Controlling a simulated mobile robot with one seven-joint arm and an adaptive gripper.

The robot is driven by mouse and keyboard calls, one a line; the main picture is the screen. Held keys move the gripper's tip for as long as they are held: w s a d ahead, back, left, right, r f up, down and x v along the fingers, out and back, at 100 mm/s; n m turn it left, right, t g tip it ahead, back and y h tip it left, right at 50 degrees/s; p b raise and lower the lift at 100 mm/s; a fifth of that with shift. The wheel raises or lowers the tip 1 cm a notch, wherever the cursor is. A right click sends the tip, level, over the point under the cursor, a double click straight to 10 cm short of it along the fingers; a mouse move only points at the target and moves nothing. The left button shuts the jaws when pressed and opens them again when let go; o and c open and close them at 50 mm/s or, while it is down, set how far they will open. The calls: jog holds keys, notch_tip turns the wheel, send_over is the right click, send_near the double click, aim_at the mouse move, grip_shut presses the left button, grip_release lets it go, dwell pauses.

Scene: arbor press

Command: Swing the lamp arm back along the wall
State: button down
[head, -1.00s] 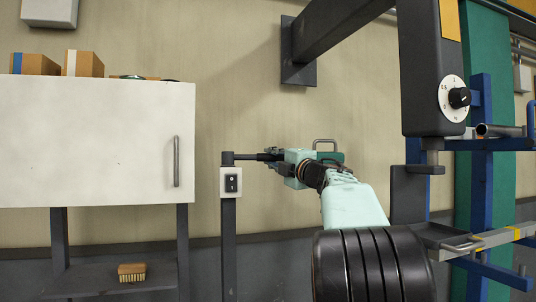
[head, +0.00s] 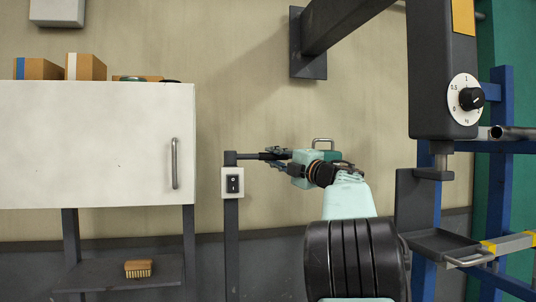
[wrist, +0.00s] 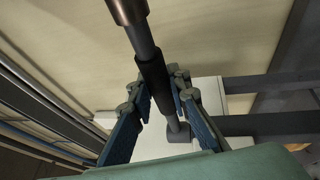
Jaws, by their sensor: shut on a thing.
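The lamp arm (head: 246,156) is a thin dark rod that reaches right from the top of a dark post (head: 231,250), in front of the beige wall. My gripper (head: 272,155) is shut on the rod just right of the post. In the wrist view my gripper (wrist: 158,85) has one blue finger on each side of the rod's thicker dark sleeve (wrist: 153,82). The rod ends in a brownish metal part (wrist: 127,10) at the top of that view. In the head view my gripper hides the rod's right end.
A switch box (head: 232,182) is on the post. A white cabinet (head: 90,150) with boxes on top stands left; a brush (head: 138,269) lies on the shelf below. At right hang a dark dial unit (head: 440,75) and a tray (head: 440,244). The wall between is bare.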

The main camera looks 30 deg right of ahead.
jog(key=shift+r, duration=0.25)
dwell(0.4)
jog(key=c, duration=1.8)
grip_release()
jog(key=shift+w+f, duration=0.15)
jog(key=v, duration=1.2)
jog(key=shift+f, duration=0.1)
